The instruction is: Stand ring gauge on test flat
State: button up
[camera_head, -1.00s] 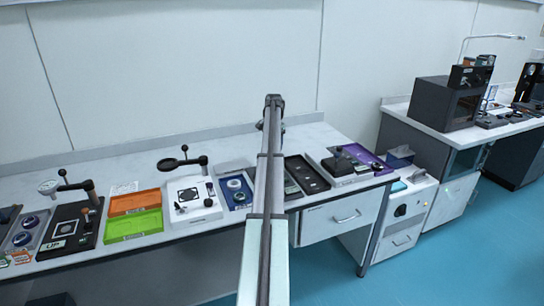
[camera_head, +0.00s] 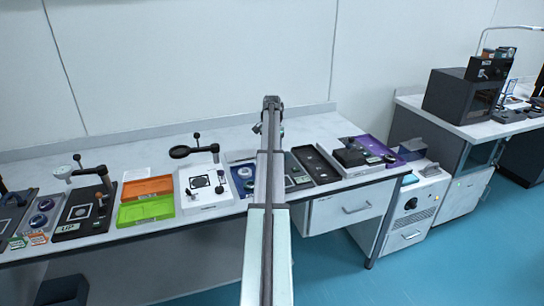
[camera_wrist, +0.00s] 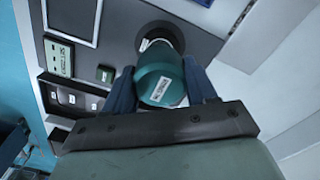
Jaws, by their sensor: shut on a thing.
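In the wrist view my gripper (camera_wrist: 160,66) has its two dark blue fingers on either side of a teal rounded piece (camera_wrist: 161,80) with a small white label, and is shut on it. Beyond the piece is a dark round part (camera_wrist: 158,32) with another label; I cannot tell whether they touch. Around it lies a grey panel (camera_wrist: 115,30). I cannot tell for certain which piece is the ring gauge or the test flat. In the head view my arm hides the gripper and what it holds.
Along the bench (camera_head: 330,125) stand a white fixture (camera_head: 206,190), an orange tray (camera_head: 148,187), a green tray (camera_head: 147,209), a dark plate (camera_head: 84,213), and a purple tray (camera_head: 372,150). Another table (camera_head: 470,128) stands at the right. The bench's back strip is clear.

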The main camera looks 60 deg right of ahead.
jog(key=shift+f, duration=1.95)
jog(key=shift+f, duration=0.1)
jog(key=o, duration=1.2)
notch_tip(320, 180, up, 12)
jog(key=shift+r, duration=0.15)
